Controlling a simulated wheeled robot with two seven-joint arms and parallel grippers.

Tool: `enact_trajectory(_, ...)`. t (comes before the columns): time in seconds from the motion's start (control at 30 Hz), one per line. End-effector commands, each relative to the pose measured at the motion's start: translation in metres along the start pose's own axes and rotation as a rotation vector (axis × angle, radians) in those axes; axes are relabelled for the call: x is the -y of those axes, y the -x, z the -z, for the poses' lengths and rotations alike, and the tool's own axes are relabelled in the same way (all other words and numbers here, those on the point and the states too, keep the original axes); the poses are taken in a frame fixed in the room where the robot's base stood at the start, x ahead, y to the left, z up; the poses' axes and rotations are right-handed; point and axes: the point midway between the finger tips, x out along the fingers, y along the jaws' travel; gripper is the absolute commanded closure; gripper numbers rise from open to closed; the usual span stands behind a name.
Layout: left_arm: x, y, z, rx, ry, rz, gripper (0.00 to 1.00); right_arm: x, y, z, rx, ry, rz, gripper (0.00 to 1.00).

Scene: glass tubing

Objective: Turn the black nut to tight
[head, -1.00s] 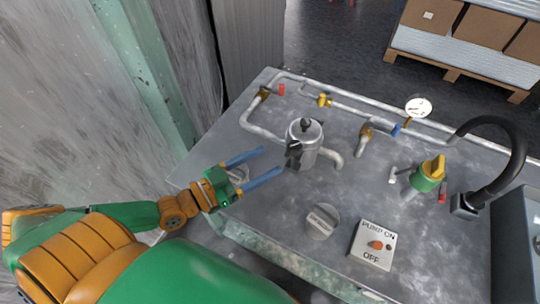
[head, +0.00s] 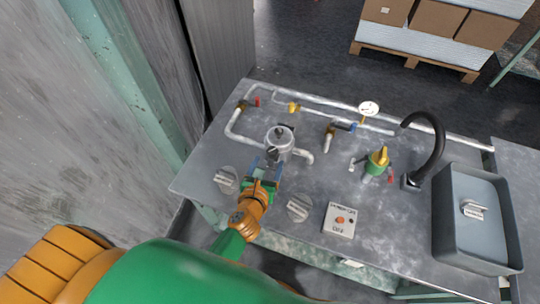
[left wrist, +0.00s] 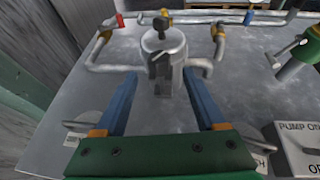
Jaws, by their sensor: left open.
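A metal canister (head: 279,143) stands on the grey workbench, joined to pipes, and it also shows in the left wrist view (left wrist: 176,44). A small black knob-like nut (left wrist: 160,23) sits on top of its lid, and a black clamp-like part (left wrist: 158,66) is on its near side. I cannot tell for certain which black part the task names. My left gripper (head: 270,166) is open, with two blue fingers just in front of the canister. In the left wrist view the fingers (left wrist: 158,76) point at the canister and lie to either side of its black front part. My right gripper is not in view.
Pipes with a red-handled valve (head: 257,101), a yellow valve (head: 293,107) and a gauge (head: 368,108) run behind the canister. Grey dials (head: 226,179) (head: 298,208) and a pump switch panel (head: 340,220) are nearer. A green-and-yellow valve (head: 378,161), black faucet (head: 436,145) and sink (head: 447,222) are right.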

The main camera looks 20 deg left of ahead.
Motion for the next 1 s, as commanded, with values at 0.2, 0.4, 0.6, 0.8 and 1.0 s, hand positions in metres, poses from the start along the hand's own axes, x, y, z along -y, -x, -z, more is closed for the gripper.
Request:
enact_trajectory(0.2,0.000,-0.035,0.002,0.002,-0.005,0.000,0.28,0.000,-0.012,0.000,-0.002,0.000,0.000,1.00)
enact_trajectory(0.4,0.000,-0.038,0.000,0.001,-0.006,0.000,0.28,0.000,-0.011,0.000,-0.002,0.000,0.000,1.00)
enact_trajectory(0.6,0.000,-0.037,0.001,0.001,-0.007,0.000,0.63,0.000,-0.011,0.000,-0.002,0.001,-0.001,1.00)
enact_trajectory(0.8,0.000,-0.037,0.001,0.001,-0.008,0.000,1.00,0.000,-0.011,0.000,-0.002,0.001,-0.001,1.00)
enact_trajectory(1.0,-0.002,-0.036,-0.001,-0.001,-0.018,0.019,1.00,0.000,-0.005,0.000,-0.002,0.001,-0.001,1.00)
